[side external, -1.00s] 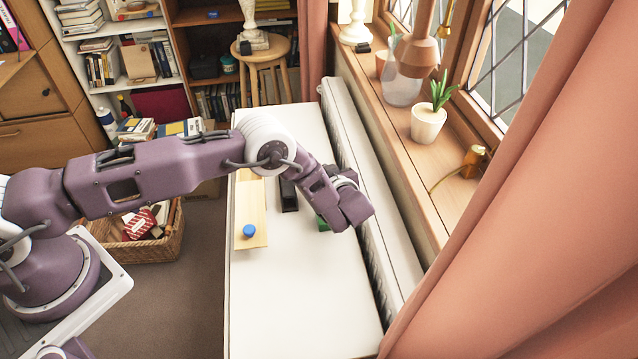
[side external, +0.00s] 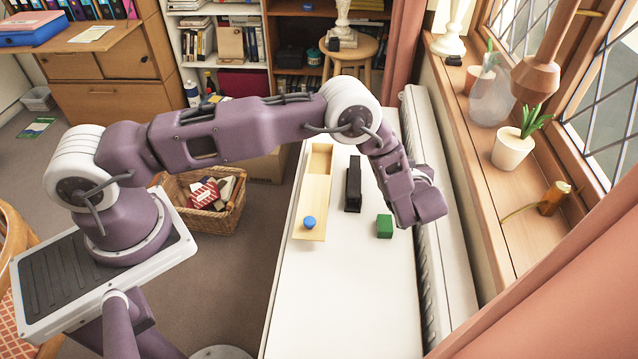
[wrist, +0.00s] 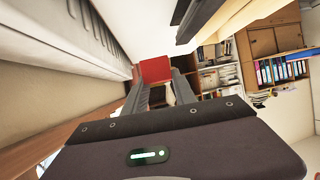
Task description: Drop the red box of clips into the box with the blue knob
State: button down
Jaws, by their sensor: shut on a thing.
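In the wrist view the red box of clips (wrist: 155,68) is between the two fingertips of my gripper (wrist: 159,90), which is shut on it. In the side external view my gripper (side external: 427,203) is over the right edge of the white table, near the radiator; the red box is hidden there. The pale wooden box (side external: 320,159) lies to its left on the table. A flat panel with the blue knob (side external: 309,222) covers its near part, and the far part looks open.
A black object (side external: 353,185) stands between the wooden box and my gripper. A green block (side external: 384,226) sits just left of and below my gripper. The radiator (side external: 440,220) and windowsill (side external: 500,205) border the table on the right. The near table (side external: 345,300) is clear.

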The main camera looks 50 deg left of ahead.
jog(key=a+r+m+t+h, duration=0.2)
jog(key=a+m+t+h, duration=0.15)
jog(key=a, duration=1.15)
jog(key=s+r+m+t+h, duration=0.2)
jog(key=s+m+h, duration=0.35)
jog(key=s, duration=0.35)
jog(key=shift+y, duration=0.4)
jog(key=shift+s+a+f, duration=0.1)
jog(key=shift+a+f, duration=0.1)
jog(key=shift+f, duration=1.05)
jog(key=shift+s+a+f, duration=0.1)
jog(key=shift+a+f, duration=0.05)
jog(key=shift+f, duration=1.1)
jog(key=c, duration=0.9)
grip_release()
